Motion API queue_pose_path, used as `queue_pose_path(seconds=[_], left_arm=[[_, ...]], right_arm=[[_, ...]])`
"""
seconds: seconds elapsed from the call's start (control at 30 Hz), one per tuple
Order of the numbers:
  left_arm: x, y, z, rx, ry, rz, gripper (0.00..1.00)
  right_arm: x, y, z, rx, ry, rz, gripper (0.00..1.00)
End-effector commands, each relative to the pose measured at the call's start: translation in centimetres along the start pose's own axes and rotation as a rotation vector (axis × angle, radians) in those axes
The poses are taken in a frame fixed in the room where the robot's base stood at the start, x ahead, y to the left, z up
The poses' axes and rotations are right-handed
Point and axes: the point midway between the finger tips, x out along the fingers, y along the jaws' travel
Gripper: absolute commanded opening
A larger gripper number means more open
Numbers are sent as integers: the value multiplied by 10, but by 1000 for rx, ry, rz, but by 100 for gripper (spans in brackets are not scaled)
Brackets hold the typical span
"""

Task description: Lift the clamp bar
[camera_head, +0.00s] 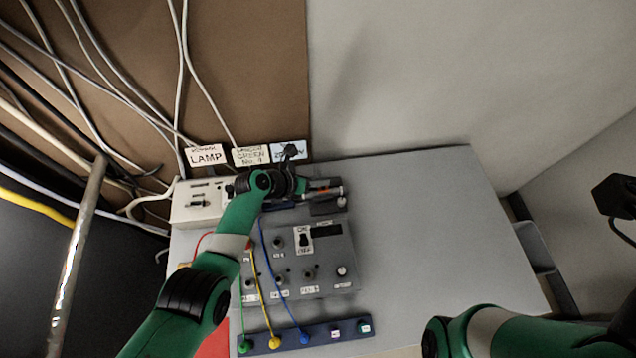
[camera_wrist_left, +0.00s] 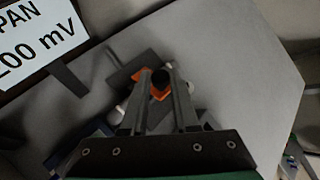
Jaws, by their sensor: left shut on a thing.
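My left gripper (camera_head: 338,190) reaches over the back of the grey panel board, its fingers pointing right. In the left wrist view its fingers (camera_wrist_left: 162,85) have orange tips and are closed on a small dark piece with a round end (camera_wrist_left: 161,79). I take this piece to be the clamp bar; most of it is hidden between the fingers. A dark grey block (camera_head: 324,207) sits just below the fingertips in the head view. I cannot tell whether the held piece is clear of what lies under it. My right gripper is out of view.
A grey control box (camera_head: 325,270) with knobs and a switch lies in front. A dark terminal strip (camera_head: 318,335) holds green, yellow and blue leads. A white box (camera_head: 197,203) is at left, beneath label cards (camera_head: 206,156). The board's right side is clear.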

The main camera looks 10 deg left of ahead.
Motion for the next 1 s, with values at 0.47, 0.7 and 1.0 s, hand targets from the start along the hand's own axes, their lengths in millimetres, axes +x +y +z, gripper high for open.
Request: queue_pose_path(seconds=[0.47,0.7,1.0], left_arm=[[0,1,0,-12,14,-3,0],[0,1,1,-12,13,-3,59],[-4,0,3,-12,12,-3,59]], right_arm=[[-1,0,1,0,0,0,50],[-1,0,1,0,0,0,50],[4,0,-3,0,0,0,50]])
